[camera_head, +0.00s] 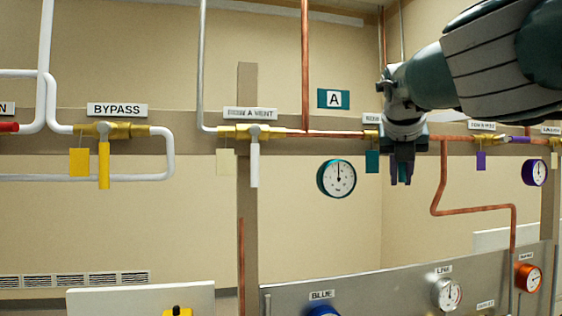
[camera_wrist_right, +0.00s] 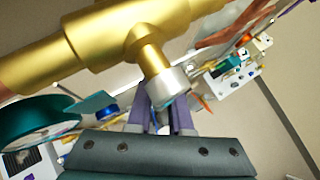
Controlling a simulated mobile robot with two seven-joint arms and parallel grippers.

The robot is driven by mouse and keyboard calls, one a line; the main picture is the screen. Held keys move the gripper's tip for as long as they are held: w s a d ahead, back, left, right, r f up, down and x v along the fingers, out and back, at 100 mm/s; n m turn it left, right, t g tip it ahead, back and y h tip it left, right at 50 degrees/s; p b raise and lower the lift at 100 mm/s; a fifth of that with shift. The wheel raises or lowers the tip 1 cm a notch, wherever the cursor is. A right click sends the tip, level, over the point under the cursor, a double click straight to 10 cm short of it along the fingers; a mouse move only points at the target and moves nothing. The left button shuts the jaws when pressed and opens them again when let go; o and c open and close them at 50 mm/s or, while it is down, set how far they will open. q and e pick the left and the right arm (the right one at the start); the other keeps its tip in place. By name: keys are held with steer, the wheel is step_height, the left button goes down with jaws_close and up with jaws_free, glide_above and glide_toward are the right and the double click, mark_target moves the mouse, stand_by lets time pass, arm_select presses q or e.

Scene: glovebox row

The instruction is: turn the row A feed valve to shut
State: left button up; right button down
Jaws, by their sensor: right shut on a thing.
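The row A feed valve is a brass body (camera_head: 371,134) on the copper pipe, under a label partly hidden by my right arm, with a teal tag (camera_head: 372,161) hanging below. My right gripper (camera_head: 401,172) points down just right of the tag and covers the valve's handle. In the right wrist view the brass body (camera_wrist_right: 125,35) fills the top, its stem ending in a silver hub (camera_wrist_right: 168,86). The right gripper's fingers (camera_wrist_right: 162,118) are shut on the handle just below this hub. The handle is mostly hidden, so its angle is unclear. My left gripper is out of view.
A teal-rimmed gauge (camera_head: 337,178) hangs left of the gripper. The row A vent valve (camera_head: 252,131) with a white handle and the bypass valve (camera_head: 104,130) with a yellow handle are further left. A purple-tagged valve (camera_head: 486,139) is to the right. A panel with gauges stands below.

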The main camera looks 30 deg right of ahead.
steer(key=shift+w+a+y+p, duration=0.15)
steer(key=shift+a+y+p, duration=0.15)
steer(key=shift+y+p, duration=0.1)
steer(key=c, duration=1.1)
jaws_free()
steer(key=shift+f, duration=0.1)
